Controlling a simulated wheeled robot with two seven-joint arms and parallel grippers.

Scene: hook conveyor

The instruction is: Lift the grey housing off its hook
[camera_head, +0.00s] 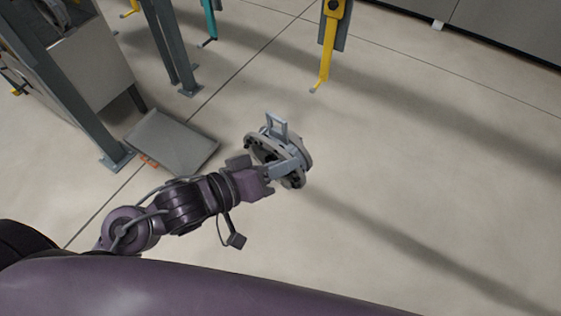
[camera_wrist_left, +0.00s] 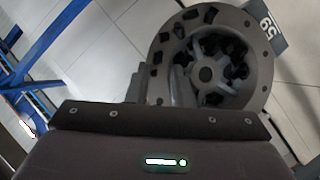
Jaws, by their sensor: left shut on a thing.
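The grey housing (camera_head: 264,153) is a round, open part with holes around its rim. My left gripper (camera_head: 287,148) is shut on it and holds it above the floor in the middle of the head view. In the left wrist view the housing (camera_wrist_left: 247,84) fills the upper right, with a spoked hub inside and a dark plate marked 59 (camera_wrist_left: 266,25) behind its rim. The fingers partly cover the housing. A yellow hook (camera_head: 325,68) hangs at the top of the head view, empty and apart from the housing. My right gripper is not in view.
Another yellow hook (camera_head: 130,10) and a teal hook (camera_head: 210,25) hang farther left. A grey machine on posts (camera_head: 85,110) stands at the left, with a flat grey panel (camera_head: 175,140) low beside it. The floor to the right is clear.

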